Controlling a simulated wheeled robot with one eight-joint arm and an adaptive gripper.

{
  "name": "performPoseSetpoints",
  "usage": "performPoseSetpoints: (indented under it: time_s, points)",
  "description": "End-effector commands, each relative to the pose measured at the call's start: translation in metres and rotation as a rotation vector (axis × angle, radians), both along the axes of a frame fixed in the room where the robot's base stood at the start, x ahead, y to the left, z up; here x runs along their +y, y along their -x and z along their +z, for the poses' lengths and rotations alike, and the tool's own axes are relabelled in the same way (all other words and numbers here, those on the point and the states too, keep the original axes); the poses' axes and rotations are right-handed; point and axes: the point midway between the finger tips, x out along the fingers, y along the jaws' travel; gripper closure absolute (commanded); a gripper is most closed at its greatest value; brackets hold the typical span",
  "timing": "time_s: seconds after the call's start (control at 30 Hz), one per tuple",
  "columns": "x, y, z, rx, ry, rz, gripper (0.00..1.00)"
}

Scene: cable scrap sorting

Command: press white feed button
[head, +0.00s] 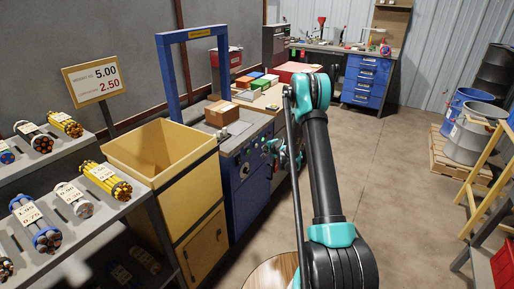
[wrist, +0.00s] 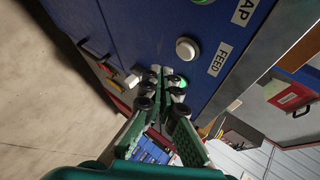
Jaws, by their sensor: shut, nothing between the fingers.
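The white round feed button (wrist: 187,50) sits on the blue machine panel (wrist: 135,25) in the wrist view, beside a white FEED label (wrist: 220,59). My gripper (wrist: 162,78) is shut and empty. Its tips point at the panel, a little below and left of the button in the picture. I see a gap between tips and button; whether the tips touch the panel I cannot tell. In the head view my gripper (head: 278,152) is by the front of the blue machine (head: 240,185), partly hidden by my arm. I cannot make out the feed button there.
A green-lit spot (wrist: 179,91) and a small white part (wrist: 132,80) show near my fingers. A yellow bin (head: 160,150) stands left of the machine. A cardboard box (head: 221,113) lies on top.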

Motion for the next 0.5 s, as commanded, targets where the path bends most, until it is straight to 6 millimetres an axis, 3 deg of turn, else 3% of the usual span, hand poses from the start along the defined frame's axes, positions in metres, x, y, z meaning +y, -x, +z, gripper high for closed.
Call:
performPoseSetpoints:
  time_s: [0.3, 0.5]
  points:
    - [-0.024, 0.016, 0.000, -0.001, 0.001, -0.002, 1.00]
    - [-0.027, 0.019, 0.000, 0.000, 0.000, -0.001, 1.00]
